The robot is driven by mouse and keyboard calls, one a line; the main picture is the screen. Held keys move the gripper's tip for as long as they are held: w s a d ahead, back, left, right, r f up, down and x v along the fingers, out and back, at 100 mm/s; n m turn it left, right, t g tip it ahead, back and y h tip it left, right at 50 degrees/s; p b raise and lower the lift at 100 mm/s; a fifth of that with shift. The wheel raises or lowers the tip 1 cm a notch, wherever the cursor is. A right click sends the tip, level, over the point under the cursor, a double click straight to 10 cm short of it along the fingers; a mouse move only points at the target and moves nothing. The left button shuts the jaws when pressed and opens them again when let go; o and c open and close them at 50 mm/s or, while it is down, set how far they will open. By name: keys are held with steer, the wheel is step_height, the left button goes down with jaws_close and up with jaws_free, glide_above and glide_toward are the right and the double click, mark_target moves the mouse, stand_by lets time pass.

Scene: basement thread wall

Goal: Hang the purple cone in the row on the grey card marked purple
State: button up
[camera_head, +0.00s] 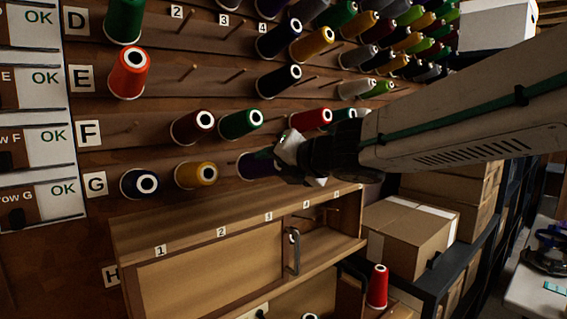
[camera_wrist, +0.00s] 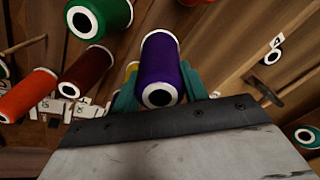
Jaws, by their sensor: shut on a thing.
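The purple cone (camera_head: 252,166) is at row G on the thread wall, right of the yellow cone, partly hidden by my gripper (camera_head: 282,165). In the wrist view the purple cone (camera_wrist: 162,62) lies between the teal fingers of my gripper (camera_wrist: 160,88), which is shut on it. Its white-ringed end faces the camera. I cannot tell whether it sits on a peg. Pale cards marked OK stand at the left edge, such as the row F card (camera_head: 45,147) and the row G card (camera_head: 55,203). No purple mark is readable on them.
Row G also holds a navy cone (camera_head: 139,183) and a yellow cone (camera_head: 196,175). Row F, above, holds a maroon cone (camera_head: 192,126) and a green cone (camera_head: 241,123). A wooden cabinet (camera_head: 210,284) juts out below row G. Cardboard boxes (camera_head: 405,240) stand at right.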

steer(key=shift+x, duration=3.9)
steer(key=shift+r, duration=0.15)
steer(key=shift+f, duration=0.25)
steer(key=o, duration=1.2)
steer(key=shift+o, duration=0.2)
